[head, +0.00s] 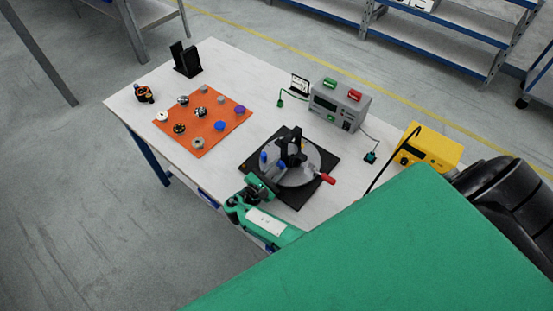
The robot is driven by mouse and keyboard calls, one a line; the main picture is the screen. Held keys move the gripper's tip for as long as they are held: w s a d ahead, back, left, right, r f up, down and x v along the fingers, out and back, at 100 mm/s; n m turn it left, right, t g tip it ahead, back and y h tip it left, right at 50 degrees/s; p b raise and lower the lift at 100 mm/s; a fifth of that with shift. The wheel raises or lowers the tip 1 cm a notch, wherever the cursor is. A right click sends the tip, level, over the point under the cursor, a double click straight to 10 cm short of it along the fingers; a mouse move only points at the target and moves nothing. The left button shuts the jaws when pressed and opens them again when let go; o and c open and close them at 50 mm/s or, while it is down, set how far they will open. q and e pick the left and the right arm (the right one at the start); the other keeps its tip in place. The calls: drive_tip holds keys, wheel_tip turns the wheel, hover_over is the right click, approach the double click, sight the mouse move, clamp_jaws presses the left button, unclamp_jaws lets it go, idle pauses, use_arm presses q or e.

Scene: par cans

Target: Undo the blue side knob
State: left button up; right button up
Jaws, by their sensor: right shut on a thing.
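A round grey fixture plate (307,177) sits on a black square base (300,204) near the front of the table. A dark upright part (291,149) stands on it, and a red handle (327,178) sticks out to the right. The blue side knob (263,160) shows at the plate's left side, with another blue piece (282,164) close by. My right gripper (264,181), green and black, is at the plate's near left edge, shut at the blue side knob. Its fingertips are small and partly hidden, so the exact contact is unclear. My left gripper is not in view.
An orange mat (213,138) with several small parts lies left of the fixture. A grey control box (338,106) stands behind it, a yellow box (428,150) to the right. A black stand (186,60) is at the back left. My green arm covers the front right.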

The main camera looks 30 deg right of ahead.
drive_tip(key=n+p, duration=0.2)
drive_tip(key=n, duration=0.1)
drive_tip(key=shift+r+n, duration=0.15)
drive_tip(key=shift+n, duration=0.15)
drive_tip(key=shift+w+n+p, duration=0.1)
drive_tip(key=shift+n+p, duration=0.55)
drive_tip(key=shift+n, duration=0.45)
drive_tip(key=o, duration=0.7)
drive_tip(key=shift+s+a+f, duration=0.2)
drive_tip(key=shift+a+f, duration=0.05)
drive_tip(key=shift+a, duration=0.35)
drive_tip(key=b+v, duration=0.4)
drive_tip(key=v, duration=0.7)
drive_tip(key=shift+s+a, duration=0.1)
drive_tip(key=shift+a, duration=0.1)
drive_tip(key=shift+s+a+r, duration=0.15)
drive_tip(key=shift+s+a, duration=0.05)
drive_tip(key=shift+a, duration=0.35)
